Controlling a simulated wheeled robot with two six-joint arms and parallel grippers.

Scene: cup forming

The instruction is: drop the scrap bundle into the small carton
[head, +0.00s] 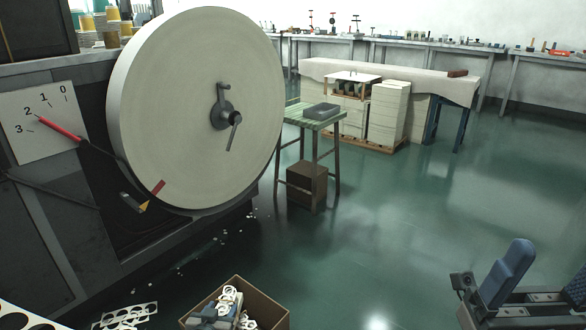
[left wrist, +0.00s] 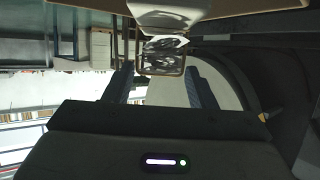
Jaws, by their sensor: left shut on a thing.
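The small carton (head: 272,303) is an open brown box at the bottom of the head view, cut off by the frame edge. White ring-shaped scrap (head: 229,297) shows within its outline. The bundle's height against the carton rim is hard to tell.
A large pale wheel (head: 190,110) on a dark machine stands behind the carton. Flat punched scrap sheets (head: 125,316) lie left of it. A stool (head: 315,120) stands farther back. A blue-padded dark object (head: 510,272) is at lower right.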

